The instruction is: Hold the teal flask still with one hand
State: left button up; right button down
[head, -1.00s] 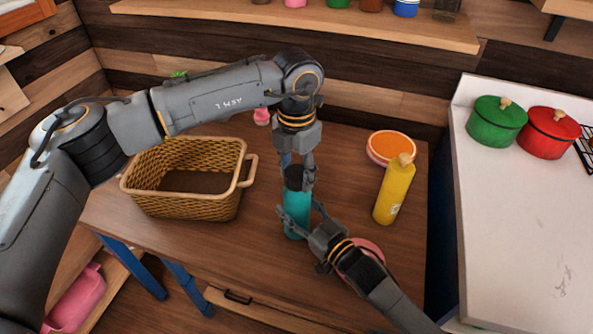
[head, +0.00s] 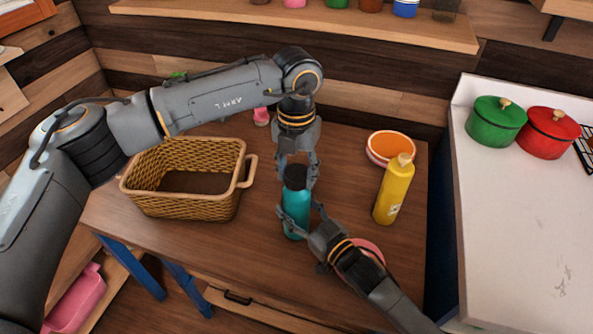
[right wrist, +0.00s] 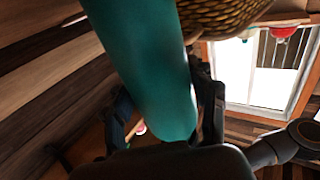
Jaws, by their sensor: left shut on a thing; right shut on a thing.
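The teal flask (head: 295,212) stands upright on the wooden table in the head view, with a dark cap (head: 296,173) on top. My left gripper (head: 298,178) comes down from above and is shut on the cap, one finger on each side. My right gripper (head: 299,212) comes from the lower right and is shut on the flask's body. In the right wrist view the flask (right wrist: 155,70) fills the middle between the fingers. The flask's far side is hidden.
A wicker basket (head: 190,207) stands left of the flask. A yellow bottle (head: 394,190) and an orange-topped round dish (head: 391,147) stand to the right. A pink round thing (head: 370,248) is partly under my right arm. Green (head: 496,124) and red (head: 548,134) pots stand on the white counter.

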aim_at(297, 172)
pick_arm(q)
jog(key=shift+r, duration=0.2)
jog(key=shift+r, duration=0.85)
jog(key=shift+r, duration=2)
pick_arm(e)
jog(key=shift+c, duration=1.7)
grip_release()
jog(key=v, duration=1.2)
